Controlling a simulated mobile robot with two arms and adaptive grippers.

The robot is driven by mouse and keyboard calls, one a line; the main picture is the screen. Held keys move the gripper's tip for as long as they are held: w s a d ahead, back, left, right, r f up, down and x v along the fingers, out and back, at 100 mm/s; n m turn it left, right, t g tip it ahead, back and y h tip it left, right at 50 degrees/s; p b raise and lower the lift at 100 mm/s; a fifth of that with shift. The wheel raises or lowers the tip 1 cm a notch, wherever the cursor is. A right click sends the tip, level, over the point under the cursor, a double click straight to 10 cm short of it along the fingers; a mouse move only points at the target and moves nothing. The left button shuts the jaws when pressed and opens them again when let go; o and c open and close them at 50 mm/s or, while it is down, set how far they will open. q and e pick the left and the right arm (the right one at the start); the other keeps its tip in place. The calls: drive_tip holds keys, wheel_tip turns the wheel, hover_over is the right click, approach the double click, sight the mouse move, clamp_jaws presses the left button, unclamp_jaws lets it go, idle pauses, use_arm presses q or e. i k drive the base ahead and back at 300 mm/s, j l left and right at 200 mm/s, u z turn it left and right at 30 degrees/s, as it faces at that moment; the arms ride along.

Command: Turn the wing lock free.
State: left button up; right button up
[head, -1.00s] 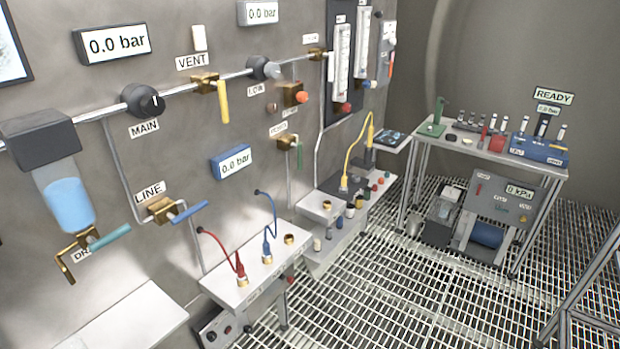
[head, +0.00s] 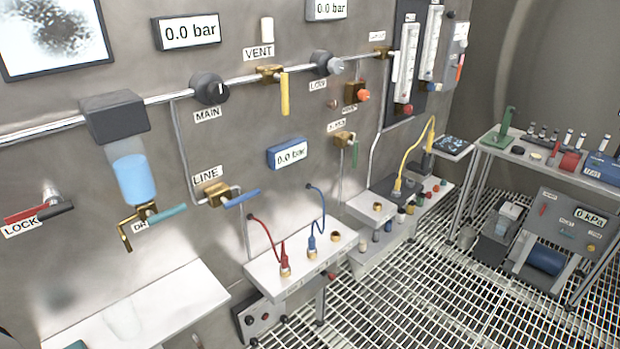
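The wing lock (head: 42,211) is on the grey wall at the left edge of the head view. It has a red wing to the left and a dark wing to the right, lying nearly level with a slight tilt. A short metal stem (head: 50,193) rises behind it. A white LOCK label (head: 20,228) sits just below, partly covered by the wing.
A drain bowl with blue liquid (head: 133,178) and its teal-handled valve (head: 160,215) stick out to the right of the lock. A white shelf (head: 150,310) lies below. A screen (head: 55,38) hangs above. The wall around the lock is bare.

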sight(45, 211)
drive_tip(key=u, duration=1.3)
